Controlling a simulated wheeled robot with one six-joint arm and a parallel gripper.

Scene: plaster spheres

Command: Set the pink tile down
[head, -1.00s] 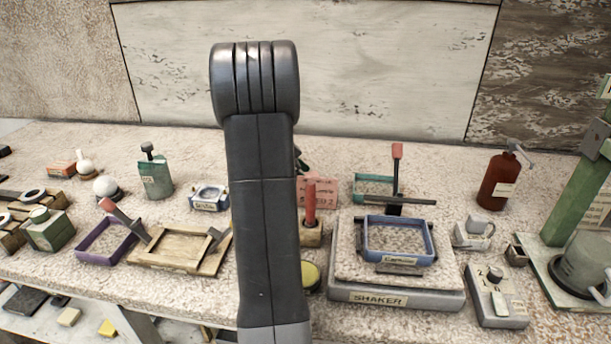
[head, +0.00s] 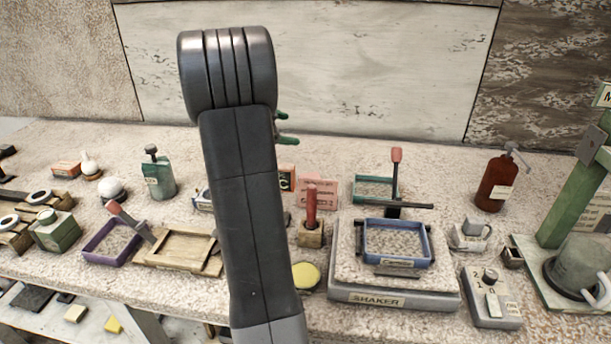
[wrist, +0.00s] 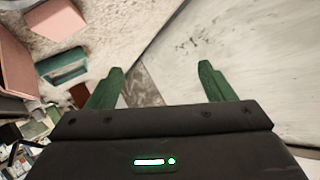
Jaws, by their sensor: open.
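A pink tile (head: 322,186) with faint lettering stands on the stone worktop in the head view, partly hidden by a red-handled rod. Two pink surfaces show at the left of the wrist view, an upper one (wrist: 52,20) and a lower one (wrist: 12,62); I cannot tell which is the tile. My gripper (head: 285,129) is above and left of the tile in the head view, mostly hidden behind my arm. In the wrist view its green fingers (wrist: 160,86) are apart with nothing between them.
A teal tray (head: 373,189) is right of the tile. The red-handled rod (head: 311,205) stands in a wooden block in front. A blue-framed shaker (head: 396,262) and a brown bottle (head: 498,180) are further right. A pale wall panel (head: 380,60) rises behind.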

